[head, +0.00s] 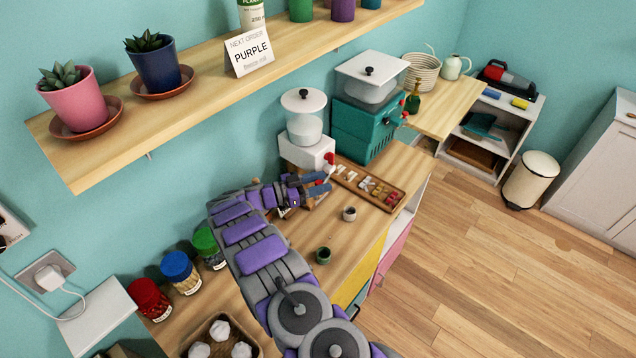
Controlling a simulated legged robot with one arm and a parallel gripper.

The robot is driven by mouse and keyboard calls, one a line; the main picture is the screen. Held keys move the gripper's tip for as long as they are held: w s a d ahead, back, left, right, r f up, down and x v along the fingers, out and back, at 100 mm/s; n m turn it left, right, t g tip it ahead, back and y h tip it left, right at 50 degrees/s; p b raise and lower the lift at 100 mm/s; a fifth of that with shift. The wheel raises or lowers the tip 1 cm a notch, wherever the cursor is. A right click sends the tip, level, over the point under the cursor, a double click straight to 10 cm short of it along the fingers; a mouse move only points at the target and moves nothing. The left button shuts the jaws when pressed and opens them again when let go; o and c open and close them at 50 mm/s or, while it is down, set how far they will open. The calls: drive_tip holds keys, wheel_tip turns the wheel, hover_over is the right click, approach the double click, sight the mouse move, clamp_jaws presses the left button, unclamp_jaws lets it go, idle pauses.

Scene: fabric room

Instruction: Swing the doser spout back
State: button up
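The doser is a white box (306,152) with a clear jar and white lid (303,101), standing against the wall on the wooden counter. A red knob (329,159) shows on its right side. My gripper (317,184) is just in front of the doser's lower part, its two blue-tipped fingers close together and pointing right. Whether they are open or hold something is too small to tell. I cannot make out the spout; the gripper and arm cover the area below the box.
A teal machine (362,130) stands right of the doser. A wooden tray (376,187) of small items lies in front of it. A light cup (349,214) and a dark green cup (323,256) stand on the counter. A shelf (200,93) with potted plants overhangs the left.

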drive_tip(key=v, duration=0.7)
drive_tip(key=shift+a+p, duration=0.3)
drive_tip(key=shift+p, duration=0.1)
